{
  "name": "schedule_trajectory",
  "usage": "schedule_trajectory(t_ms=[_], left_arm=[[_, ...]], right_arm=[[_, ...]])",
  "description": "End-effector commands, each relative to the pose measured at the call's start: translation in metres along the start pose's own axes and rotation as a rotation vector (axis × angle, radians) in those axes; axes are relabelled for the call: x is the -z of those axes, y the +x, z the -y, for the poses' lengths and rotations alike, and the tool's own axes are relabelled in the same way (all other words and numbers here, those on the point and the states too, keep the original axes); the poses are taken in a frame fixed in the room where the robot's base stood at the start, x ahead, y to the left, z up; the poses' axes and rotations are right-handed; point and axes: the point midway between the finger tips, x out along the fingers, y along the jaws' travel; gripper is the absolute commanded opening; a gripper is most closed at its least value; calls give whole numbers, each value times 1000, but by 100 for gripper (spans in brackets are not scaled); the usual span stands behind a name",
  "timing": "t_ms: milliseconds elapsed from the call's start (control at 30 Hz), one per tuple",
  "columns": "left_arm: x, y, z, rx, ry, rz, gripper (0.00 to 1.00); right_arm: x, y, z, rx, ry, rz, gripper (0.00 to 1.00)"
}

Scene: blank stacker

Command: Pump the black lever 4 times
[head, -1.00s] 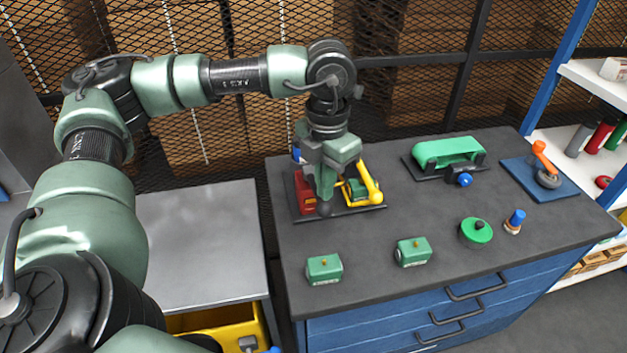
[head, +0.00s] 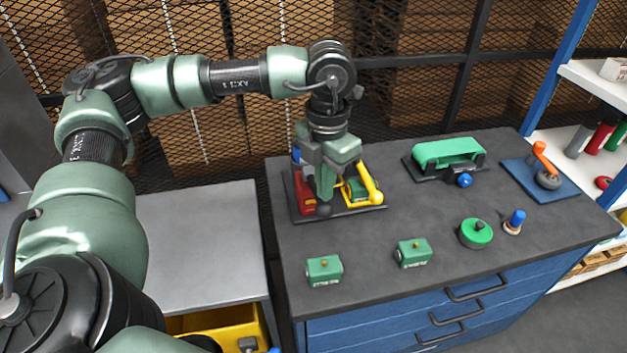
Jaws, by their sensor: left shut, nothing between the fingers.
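A small machine with a red block (head: 304,194), a yellow arm (head: 369,184) and a dark base plate (head: 352,211) stands at the left back of the dark bench. My left gripper (head: 325,196) points down over the front of this machine and is shut, with nothing held. A dark round knob (head: 323,210), which looks like the end of the black lever, shows right at the fingertips. The rest of the lever is hidden behind the gripper, and I cannot tell whether the fingers touch the knob. My right gripper is out of view.
Two green blocks (head: 324,270) (head: 412,253) sit near the bench's front edge. A round green part (head: 475,233) and a blue-topped peg (head: 514,222) are to their right. A green belt unit (head: 449,151) and an orange-handled tool (head: 544,163) on a blue plate stand farther back.

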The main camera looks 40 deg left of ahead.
Motion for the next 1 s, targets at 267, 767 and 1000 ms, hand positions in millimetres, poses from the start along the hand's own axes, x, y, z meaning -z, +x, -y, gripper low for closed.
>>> schedule_trajectory(t_ms=[267, 767, 1000], left_arm=[[0, 0, 0, 0, 0, 0, 0], [0, 16, 0, 0, 0, -1, 0], [0, 34, 0, 0, 0, -1, 0]], right_arm=[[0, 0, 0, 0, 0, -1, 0], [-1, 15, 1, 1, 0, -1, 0], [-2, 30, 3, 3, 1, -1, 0]])
